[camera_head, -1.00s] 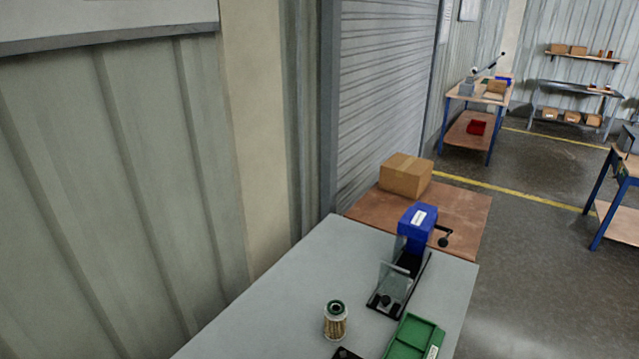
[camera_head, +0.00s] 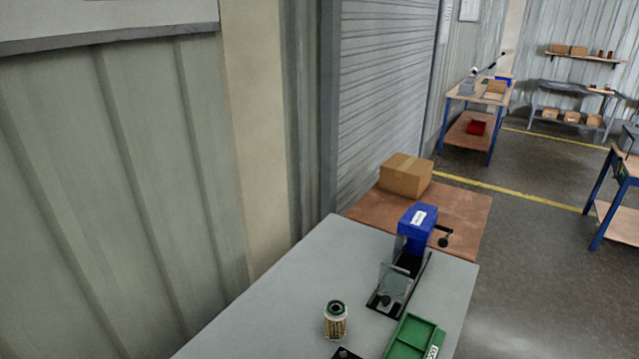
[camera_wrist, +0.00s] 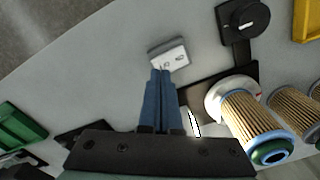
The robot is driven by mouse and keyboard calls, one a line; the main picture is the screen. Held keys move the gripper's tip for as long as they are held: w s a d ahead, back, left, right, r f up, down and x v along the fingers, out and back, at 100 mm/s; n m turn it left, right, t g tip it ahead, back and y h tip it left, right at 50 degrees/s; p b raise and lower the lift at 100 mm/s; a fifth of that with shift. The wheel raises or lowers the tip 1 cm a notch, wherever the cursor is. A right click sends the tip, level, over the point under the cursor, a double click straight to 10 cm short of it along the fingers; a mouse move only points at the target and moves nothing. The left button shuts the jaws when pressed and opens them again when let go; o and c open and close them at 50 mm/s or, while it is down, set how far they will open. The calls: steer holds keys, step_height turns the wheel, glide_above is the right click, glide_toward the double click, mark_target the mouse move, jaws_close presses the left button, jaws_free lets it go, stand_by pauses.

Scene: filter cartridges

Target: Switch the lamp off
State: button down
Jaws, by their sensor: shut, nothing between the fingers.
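In the wrist view my gripper (camera_wrist: 162,72) is shut and empty, its two blue fingers side by side. Its tips are at the near edge of a small pale switch block (camera_wrist: 168,54) with dark lettering, perhaps ON and OFF. I cannot tell whether they touch it or which way it is set. No lamp can be made out for certain. A bright white patch (camera_wrist: 194,124) shows just right of the fingers. My gripper is not in the head view.
Several pleated filter cartridges (camera_wrist: 257,128) lie right of the gripper, near a black knob (camera_wrist: 243,19) and a yellow bin (camera_wrist: 306,20). A green tray (camera_wrist: 18,128) is at left. In the head view, a blue-headed press (camera_head: 418,222) stands on the grey bench (camera_head: 300,290).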

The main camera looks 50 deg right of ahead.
steer(key=shift+f+b, duration=0.75)
steer(key=shift+f, duration=0.4)
steer(key=shift+r, duration=0.1)
step_height(320, 180, up, 7)
steer(key=p, duration=0.7)
steer(key=shift+p, duration=0.35)
steer(key=shift+w, duration=0.1)
stand_by(0.4)
